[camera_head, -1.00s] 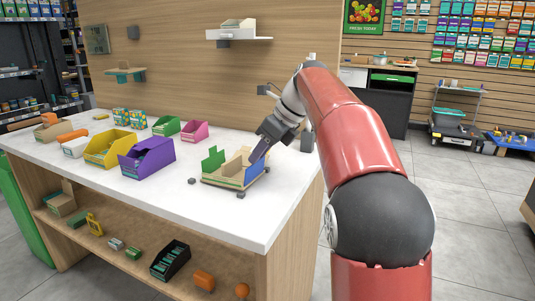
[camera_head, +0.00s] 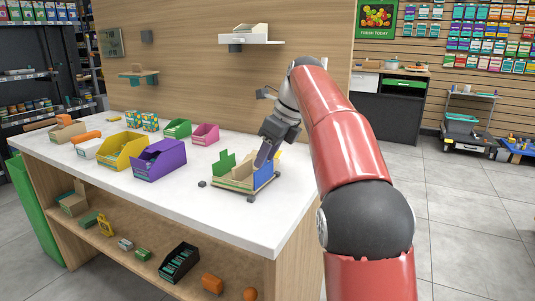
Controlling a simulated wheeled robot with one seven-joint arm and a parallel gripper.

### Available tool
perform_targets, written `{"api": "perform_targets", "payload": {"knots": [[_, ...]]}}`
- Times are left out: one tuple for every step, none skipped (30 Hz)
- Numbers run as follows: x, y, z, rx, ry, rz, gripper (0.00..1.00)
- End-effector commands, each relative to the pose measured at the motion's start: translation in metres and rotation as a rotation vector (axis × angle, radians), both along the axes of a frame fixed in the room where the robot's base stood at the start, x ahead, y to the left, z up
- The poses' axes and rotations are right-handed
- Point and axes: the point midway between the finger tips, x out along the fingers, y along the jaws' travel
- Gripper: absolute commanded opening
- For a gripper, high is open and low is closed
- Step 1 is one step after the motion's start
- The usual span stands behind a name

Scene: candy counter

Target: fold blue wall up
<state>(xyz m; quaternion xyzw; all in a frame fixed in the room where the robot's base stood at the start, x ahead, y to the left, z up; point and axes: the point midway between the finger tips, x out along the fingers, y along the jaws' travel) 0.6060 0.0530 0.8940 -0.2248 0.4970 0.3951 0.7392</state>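The small partly folded box (camera_head: 241,187) sits on a low stand near the right end of the white counter. Its blue wall (camera_head: 265,176) is on the right side and looks raised, though my gripper partly covers it. A green wall (camera_head: 225,163) stands on the left side, and tan panels show between them. My gripper (camera_head: 263,160) points down at the blue wall's upper edge, touching it or very close. Its fingers are small and dark here, so I cannot tell whether they are open or shut.
A purple bin (camera_head: 160,160), a yellow bin (camera_head: 122,150), a green bin (camera_head: 177,129) and a pink bin (camera_head: 205,134) stand left of the box. The counter's front strip (camera_head: 190,205) is clear.

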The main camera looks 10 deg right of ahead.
Motion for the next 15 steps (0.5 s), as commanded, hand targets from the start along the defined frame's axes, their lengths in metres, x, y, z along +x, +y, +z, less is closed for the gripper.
{"api": "perform_targets", "payload": {"knots": [[0.0,0.0,0.0,0.0,0.0,0.0,0.49],[0.0,0.0,0.0,0.0,0.0,0.0,0.51],[0.0,0.0,0.0,0.0,0.0,0.0,0.51],[0.0,0.0,0.0,0.0,0.0,0.0,0.51],[0.0,0.0,0.0,0.001,-0.001,0.0,0.51],[0.0,0.0,0.0,0.001,-0.001,0.0,0.51],[0.0,0.0,0.0,0.001,-0.001,0.0,0.51],[0.0,0.0,0.0,0.001,-0.001,0.0,0.51],[0.0,0.0,0.0,0.001,-0.001,0.0,0.51],[0.0,0.0,0.001,0.0,-0.001,0.0,0.51],[0.0,-0.001,0.002,0.0,-0.001,0.0,0.51],[0.0,-0.002,0.005,0.001,-0.002,-0.001,0.51],[-0.001,-0.003,0.007,0.001,-0.002,-0.001,0.51],[-0.001,-0.004,0.01,0.001,-0.003,-0.001,0.51],[-0.002,-0.007,0.016,0.001,-0.004,-0.002,0.51]]}}
